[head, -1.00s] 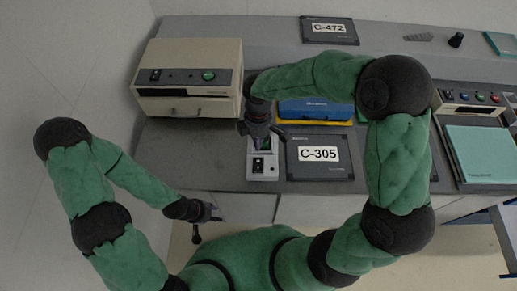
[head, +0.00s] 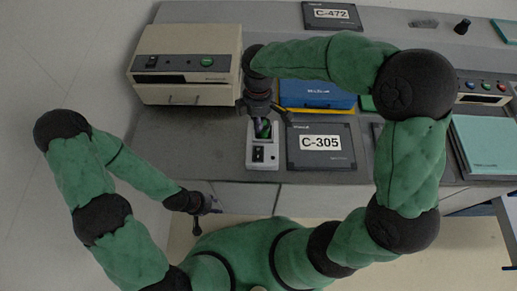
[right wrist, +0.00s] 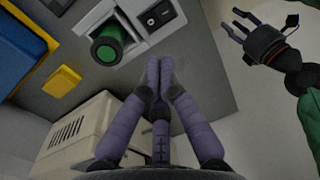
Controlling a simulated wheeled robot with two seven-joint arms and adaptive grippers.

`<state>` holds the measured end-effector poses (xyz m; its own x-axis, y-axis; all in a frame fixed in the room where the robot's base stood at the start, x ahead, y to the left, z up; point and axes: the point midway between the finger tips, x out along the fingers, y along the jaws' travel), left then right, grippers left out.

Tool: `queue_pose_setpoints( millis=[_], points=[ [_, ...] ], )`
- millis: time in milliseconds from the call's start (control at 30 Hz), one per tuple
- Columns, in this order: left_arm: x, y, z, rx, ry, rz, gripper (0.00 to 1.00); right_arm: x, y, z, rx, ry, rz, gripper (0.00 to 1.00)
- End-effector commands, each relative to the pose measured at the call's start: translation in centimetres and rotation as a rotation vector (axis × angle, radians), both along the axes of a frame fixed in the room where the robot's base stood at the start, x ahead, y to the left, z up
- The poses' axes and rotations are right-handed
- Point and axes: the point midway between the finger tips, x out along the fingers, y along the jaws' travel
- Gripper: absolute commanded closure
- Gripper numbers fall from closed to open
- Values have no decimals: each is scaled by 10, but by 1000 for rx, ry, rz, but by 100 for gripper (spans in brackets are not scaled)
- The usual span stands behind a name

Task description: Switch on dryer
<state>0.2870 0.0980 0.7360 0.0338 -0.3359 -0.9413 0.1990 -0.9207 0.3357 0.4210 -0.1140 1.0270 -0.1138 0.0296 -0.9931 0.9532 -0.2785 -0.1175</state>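No label I can read marks the dryer. A beige box-shaped machine (head: 192,48) stands at the back left, with a dark front panel, a black rocker switch (head: 151,62) and a green button (head: 207,61). A small light-grey device (head: 263,161) is nearer, with a black rocker switch and a round green part; the right wrist view shows its green part (right wrist: 107,46) and rocker switch (right wrist: 159,16). My right gripper (head: 264,122) is over this device; its fingers (right wrist: 160,88) are together and empty, apart from the switch. My left gripper (head: 213,205) is open and empty before the counter's front edge.
A C-305 plate (head: 320,160) lies right of the small device. A blue case (head: 317,95) on a yellow base is behind it. A teal-topped item (head: 487,145) and a panel with coloured buttons (head: 485,87) are at right. Bare counter (head: 190,150) lies left of the device.

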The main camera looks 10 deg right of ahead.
Motion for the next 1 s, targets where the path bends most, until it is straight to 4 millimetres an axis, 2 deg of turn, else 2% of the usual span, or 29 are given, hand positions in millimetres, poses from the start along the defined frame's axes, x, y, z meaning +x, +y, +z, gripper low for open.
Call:
queue_pose_setpoints(
  millis=[33,100,333,833,1000],
  points=[
    [0,0,-18,0,0,0,60,0,0,-7,1,-3,0,100],
    [0,0,-30,0,0,0,60,-1,0,-7,0,-3,1,100],
    [0,0,-55,0,0,0,60,-5,0,-2,4,-1,0,100],
    [0,0,-60,0,0,0,60,-7,0,3,5,3,1,100],
    [0,0,-63,0,0,0,60,-8,0,-5,5,5,1,100]
  ],
)
